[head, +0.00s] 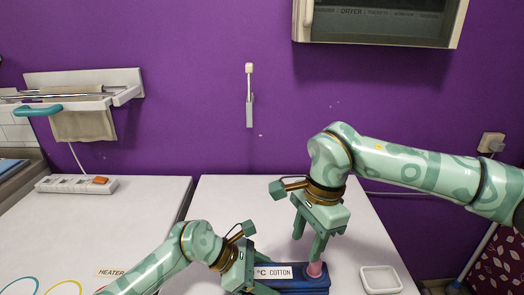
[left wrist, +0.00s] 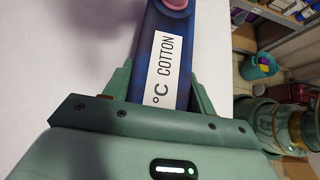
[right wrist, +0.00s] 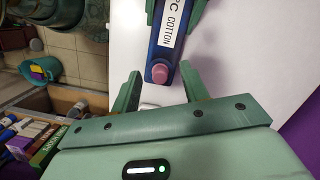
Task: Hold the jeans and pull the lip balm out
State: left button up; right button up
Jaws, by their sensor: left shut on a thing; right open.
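The jeans (head: 300,281) are a dark blue block with a white "°C COTTON" label, lying on the white table. The pink lip balm (head: 315,269) sticks out at their right end; it also shows in the right wrist view (right wrist: 160,73). My left gripper (head: 248,272) is shut on the jeans (left wrist: 180,88), one finger on each side near the label. My right gripper (head: 307,250) points down at the lip balm. In the right wrist view its fingers are open and apart, with the lip balm between and just beyond the fingertips. The lip balm's lower part is hidden in the jeans.
A small white dish (head: 380,280) stands on the table right of the jeans. A "HEATER" label (head: 111,272) and coloured rings lie on the left table. A power strip (head: 76,184) is at the back left. A wall cabinet (head: 380,42) hangs above.

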aim_at(284, 279)
jog(key=shift+w+d+f+n+t+h, duration=0.15)
jog(key=shift+d+f+n+h, duration=0.1)
jog(key=shift+d+h, duration=0.3)
jog(key=shift+s+d+f+n+t+h, duration=0.15)
jog(key=shift+d+n+h, duration=0.15)
jog(key=shift+d, duration=0.3)
jog(key=shift+w+f, duration=0.1)
jog(key=shift+f, duration=3.3)
grip_shut()
